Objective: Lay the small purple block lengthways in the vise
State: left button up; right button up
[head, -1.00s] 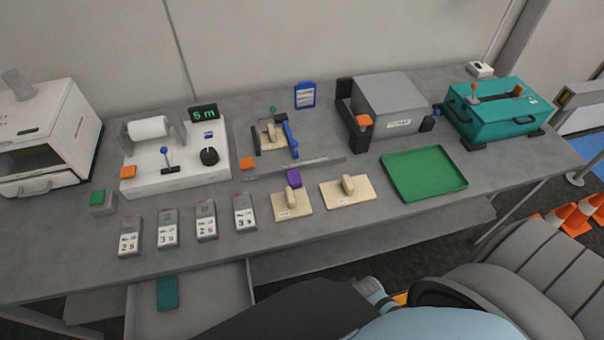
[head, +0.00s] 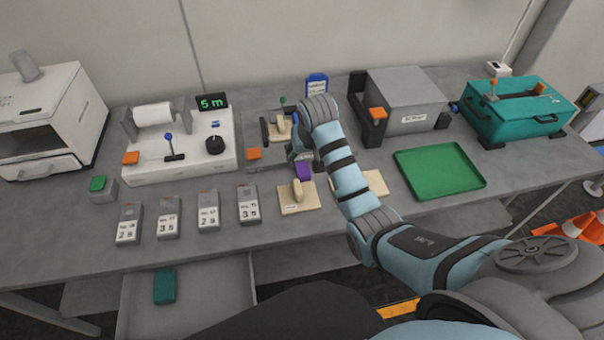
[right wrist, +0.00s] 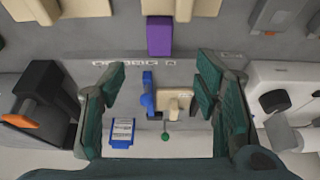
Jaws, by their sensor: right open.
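The small purple block (head: 304,170) lies on the table in front of the vise, just behind a beige board with a raised grip (head: 297,197). In the right wrist view the purple block (right wrist: 160,36) shows at the top centre. The vise (head: 266,130) has a dark jaw and a blue part, and a beige piece (head: 281,127) sits in it. My right gripper (head: 299,152) is over the vise's front right, close behind the block; the arm hides part of the vise. In the right wrist view its fingers (right wrist: 160,95) are spread and empty. My left gripper is out of view.
A white machine with a paper roll (head: 190,160) stands left of the vise, a grey machine (head: 405,95) right of it. A bare green tray (head: 440,170) lies at right. Several grey labelled boxes (head: 168,218) line the front. A second beige board (head: 376,183) is partly behind my arm.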

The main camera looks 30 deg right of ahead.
aim_at(303, 170)
jog(key=b+x, duration=0.3)
jog(key=x, duration=0.8)
jog(key=shift+w+f, duration=0.1)
jog(key=shift+f, duration=0.1)
jog(key=shift+r, duration=0.1)
jog(key=c, duration=1.3)
jog(key=shift+o, duration=0.2)
